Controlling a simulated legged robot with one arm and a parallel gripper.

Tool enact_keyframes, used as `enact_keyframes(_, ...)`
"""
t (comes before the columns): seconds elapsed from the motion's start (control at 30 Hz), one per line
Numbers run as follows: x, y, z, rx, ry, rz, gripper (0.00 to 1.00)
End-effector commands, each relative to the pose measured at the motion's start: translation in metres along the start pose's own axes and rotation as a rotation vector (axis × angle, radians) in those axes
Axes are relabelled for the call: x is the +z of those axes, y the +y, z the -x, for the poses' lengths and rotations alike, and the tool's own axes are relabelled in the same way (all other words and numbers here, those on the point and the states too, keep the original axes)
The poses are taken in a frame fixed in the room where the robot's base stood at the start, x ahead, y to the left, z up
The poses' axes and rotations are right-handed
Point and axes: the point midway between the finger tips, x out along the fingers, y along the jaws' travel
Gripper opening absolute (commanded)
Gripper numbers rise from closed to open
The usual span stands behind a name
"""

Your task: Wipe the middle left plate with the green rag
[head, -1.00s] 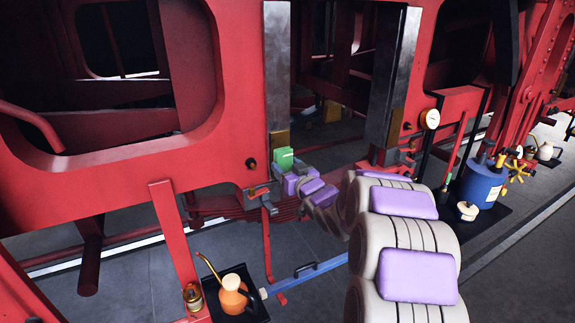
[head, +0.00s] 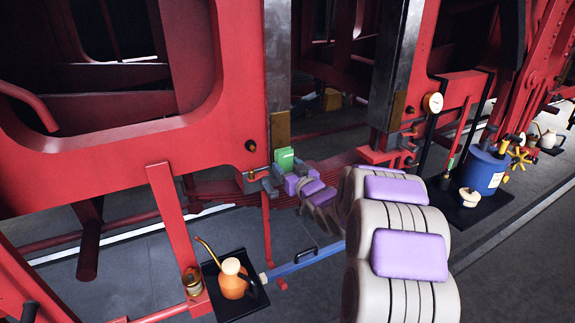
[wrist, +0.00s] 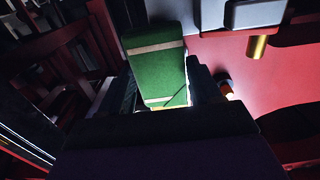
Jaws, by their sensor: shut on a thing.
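The green rag (head: 285,158) is a folded green block in my gripper (head: 284,174), just below the foot of the left steel plate (head: 278,65). That plate is a dark upright strip with a brown patch (head: 280,129) at its lower end. A similar right plate (head: 397,60) stands across the opening. In the wrist view the rag (wrist: 158,62), with pale stripes, stands between the dark fingers of my gripper (wrist: 165,92), which is shut on it. Whether the rag touches the plate or the red frame, I cannot tell.
A red frame (head: 225,140) surrounds the plates. An orange oil can (head: 232,283) stands on a black tray (head: 255,302) at the lower left, beside a blue bar (head: 310,258). A blue drum (head: 483,172) and a gauge (head: 433,103) are at the right.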

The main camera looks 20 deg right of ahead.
Motion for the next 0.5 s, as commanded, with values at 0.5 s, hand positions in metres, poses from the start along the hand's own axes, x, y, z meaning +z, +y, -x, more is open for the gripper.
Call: enact_keyframes(0.5, -0.001, 0.001, 0.017, 0.002, 0.001, 0.001, 0.39)
